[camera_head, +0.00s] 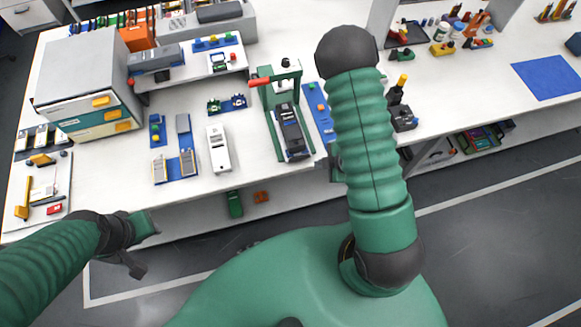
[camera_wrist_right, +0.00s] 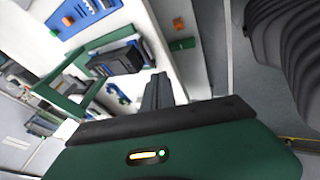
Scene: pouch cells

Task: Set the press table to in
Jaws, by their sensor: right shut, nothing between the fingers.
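The press (camera_head: 268,112) is a green frame with a red handle (camera_head: 260,82) on the white bench. Its dark press table (camera_head: 291,135) lies on the near part of the green base, in front of the upright frame. In the right wrist view, the green press frame (camera_wrist_right: 60,88) and dark press table (camera_wrist_right: 118,62) are at upper left. My right gripper (camera_wrist_right: 156,92) is shut and empty, pointing toward the press table's end, with a gap visible. In the head view, my right arm mostly hides it. My left gripper (camera_head: 142,245) is off the bench's front edge; its finger opening is unclear.
A blue strip (camera_head: 318,110) lies just right of the press. A white device (camera_head: 218,150) and blue trays (camera_head: 175,165) lie to its left. A grey cabinet (camera_head: 85,85) stands further left. Floor is free before the bench (camera_head: 120,172).

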